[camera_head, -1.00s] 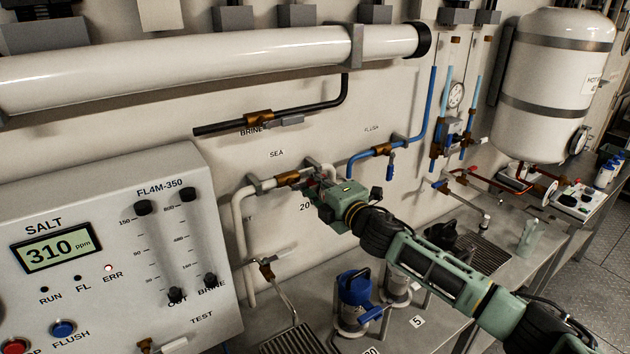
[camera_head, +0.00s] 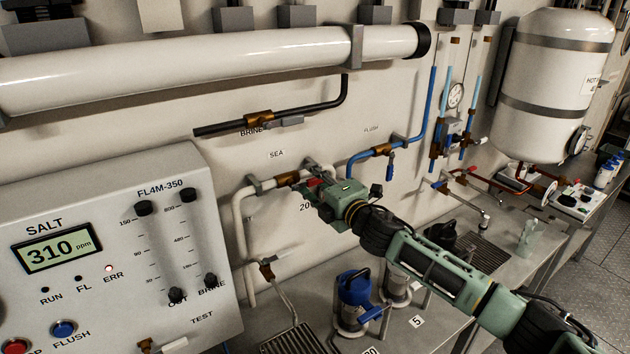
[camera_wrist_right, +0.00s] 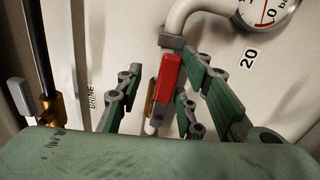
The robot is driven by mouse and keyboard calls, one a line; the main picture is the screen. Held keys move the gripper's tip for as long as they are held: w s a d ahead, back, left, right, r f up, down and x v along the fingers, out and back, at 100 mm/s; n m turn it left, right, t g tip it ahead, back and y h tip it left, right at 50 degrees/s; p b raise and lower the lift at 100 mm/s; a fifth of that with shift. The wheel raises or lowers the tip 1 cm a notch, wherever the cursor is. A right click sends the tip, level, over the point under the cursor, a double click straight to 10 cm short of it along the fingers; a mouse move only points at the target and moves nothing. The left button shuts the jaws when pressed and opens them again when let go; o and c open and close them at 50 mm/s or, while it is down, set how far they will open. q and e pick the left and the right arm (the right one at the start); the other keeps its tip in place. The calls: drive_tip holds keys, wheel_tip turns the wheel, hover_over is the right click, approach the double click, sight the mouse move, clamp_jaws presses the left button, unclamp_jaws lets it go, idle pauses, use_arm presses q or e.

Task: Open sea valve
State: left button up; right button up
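The sea valve (camera_head: 287,179) is a brass body on the white pipe below the SEA label (camera_head: 276,154). Its red handle (camera_head: 317,183) shows partly behind my right gripper (camera_head: 313,188). In the right wrist view the red handle (camera_wrist_right: 167,85) stands between the spread green fingers of my right gripper (camera_wrist_right: 160,97). The brass body (camera_wrist_right: 151,97) shows just left of the handle. Gaps show between the handle and the fingers on both sides, so the gripper is open; contact is hard to judge. My left gripper is not in view.
The brine valve (camera_head: 260,118) is above and the blue flush valve (camera_head: 382,150) is to the right, both on the wall. The control panel (camera_head: 120,240) stands at the left. A blue-topped canister (camera_head: 355,290) stands below my right arm.

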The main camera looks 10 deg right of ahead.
drive_tip(key=shift+s+d+f, duration=0.1)
drive_tip(key=shift+s, duration=0.05)
drive_tip(key=v, duration=1.1)
drive_tip(key=shift+s, duration=0.35)
drive_tip(key=shift+d, duration=0.1)
